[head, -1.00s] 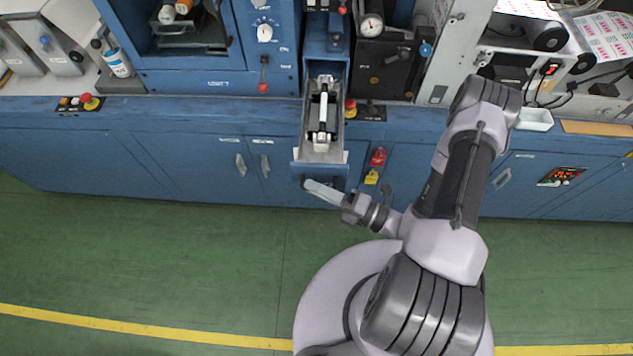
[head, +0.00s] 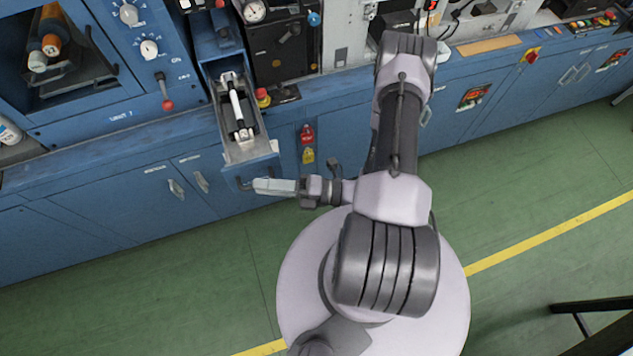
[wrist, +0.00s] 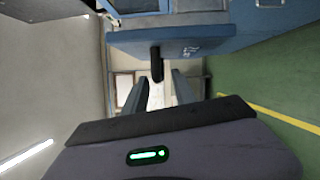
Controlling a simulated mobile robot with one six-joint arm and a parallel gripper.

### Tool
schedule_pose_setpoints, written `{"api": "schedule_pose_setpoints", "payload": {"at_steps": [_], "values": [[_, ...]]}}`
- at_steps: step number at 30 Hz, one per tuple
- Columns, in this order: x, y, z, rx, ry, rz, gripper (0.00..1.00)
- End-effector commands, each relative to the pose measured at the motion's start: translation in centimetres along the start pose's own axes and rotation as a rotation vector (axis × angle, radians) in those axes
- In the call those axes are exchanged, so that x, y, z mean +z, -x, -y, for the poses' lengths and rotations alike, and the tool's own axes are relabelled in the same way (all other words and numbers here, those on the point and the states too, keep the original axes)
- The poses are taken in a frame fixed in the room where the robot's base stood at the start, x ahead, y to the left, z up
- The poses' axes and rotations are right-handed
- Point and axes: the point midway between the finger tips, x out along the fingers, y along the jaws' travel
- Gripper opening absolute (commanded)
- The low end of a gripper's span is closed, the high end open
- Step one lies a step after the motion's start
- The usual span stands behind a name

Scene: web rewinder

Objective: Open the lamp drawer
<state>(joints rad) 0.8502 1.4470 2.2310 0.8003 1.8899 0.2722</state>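The lamp drawer (head: 253,152) is pulled out from the blue cabinet, and its inside shows in the head view. A white lamp tube (head: 237,108) on a dark mount lies in it. The drawer's dark handle (head: 243,184) is on its front face; it also shows in the wrist view (wrist: 157,66). My gripper (head: 258,186) is at the drawer front by the handle. In the wrist view my gripper's fingers (wrist: 161,76) stand apart, with a gap on each side of the handle's dark end. Whether they touch it is hidden.
A red emergency button (head: 263,96) sits right of the drawer. Red and yellow tags (head: 307,145) hang on the cabinet front. A red-knobbed lever (head: 166,100) is at left. Green floor (head: 540,190) is clear in front, with a dark railing (head: 590,310) at lower right.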

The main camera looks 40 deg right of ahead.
Motion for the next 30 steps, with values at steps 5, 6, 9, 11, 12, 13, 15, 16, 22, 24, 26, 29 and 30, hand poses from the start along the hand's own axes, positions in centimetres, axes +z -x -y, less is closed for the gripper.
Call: {"api": "schedule_pose_setpoints", "payload": {"at_steps": [5, 6, 9, 11, 12, 13, 15, 16, 22, 24, 26, 29, 30], "values": [[0.2, 5.2, 0.0, -0.002, 0.003, 0.011, 0.33], [0.2, 6.5, 0.0, -0.004, 0.004, 0.011, 0.33], [0.1, 9.6, 0.0, -0.004, 0.004, 0.009, 0.33], [0.1, 11.2, 0.0, -0.003, 0.004, 0.007, 0.33], [0.1, 12.1, 0.0, -0.004, 0.003, 0.006, 0.33], [0.1, 12.7, 0.0, -0.003, 0.003, 0.004, 0.33], [0.1, 13.7, 0.0, -0.002, 0.002, 0.003, 0.33], [0.0, 14.1, 0.0, -0.001, 0.002, 0.002, 0.33], [-0.1, 14.7, 0.0, -0.001, -0.001, -0.001, 0.33], [0.0, 14.7, 0.0, -0.001, -0.001, -0.001, 0.33], [0.0, 14.7, 0.0, -0.001, -0.001, 0.0, 0.33], [0.0, 14.7, 0.0, 0.0, 0.0, 0.0, 0.33], [0.0, 14.7, 0.0, 0.0, 0.0, 0.0, 0.33]]}}
